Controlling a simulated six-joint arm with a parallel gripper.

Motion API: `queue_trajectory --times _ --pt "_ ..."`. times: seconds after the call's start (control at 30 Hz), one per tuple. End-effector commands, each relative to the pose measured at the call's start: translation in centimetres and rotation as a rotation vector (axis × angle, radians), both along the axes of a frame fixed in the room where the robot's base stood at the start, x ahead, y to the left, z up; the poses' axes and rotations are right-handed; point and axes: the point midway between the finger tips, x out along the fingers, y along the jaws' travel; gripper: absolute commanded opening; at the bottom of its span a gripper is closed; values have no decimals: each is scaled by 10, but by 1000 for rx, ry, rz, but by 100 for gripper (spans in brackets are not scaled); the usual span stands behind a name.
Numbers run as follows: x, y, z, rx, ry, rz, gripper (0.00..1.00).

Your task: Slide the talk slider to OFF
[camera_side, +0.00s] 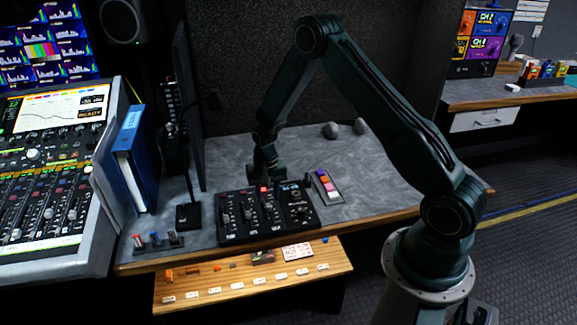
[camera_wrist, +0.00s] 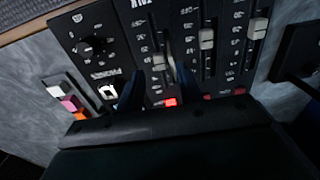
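A black control panel (camera_side: 265,213) with several sliders lies on the grey desktop in the side view; it also fills the upper wrist view (camera_wrist: 120,20). My gripper (camera_side: 266,182) points down at the panel's rear edge. In the wrist view its two dark fingers (camera_wrist: 158,80) are apart, with a grey slider knob (camera_wrist: 161,62) in or just beyond the gap; contact cannot be told. Two other slider knobs (camera_wrist: 206,39) (camera_wrist: 257,29) stand to its right. A red light (camera_wrist: 171,102) glows near the fingers. The labels are too small to read, so I cannot tell which is the talk slider.
A tray of coloured blocks (camera_side: 327,187) lies right of the panel. A microphone base (camera_side: 188,216) and blue binder (camera_side: 132,155) stand to the left. A small switch strip (camera_side: 157,241) sits at the front left edge.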

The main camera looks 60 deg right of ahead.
Motion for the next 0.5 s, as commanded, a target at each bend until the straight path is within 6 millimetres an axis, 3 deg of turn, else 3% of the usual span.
queue_trajectory --times 0.2,0.5 --pt "0 0 -23 1 2 0 36" --pt "0 0 -32 0 0 0 36"
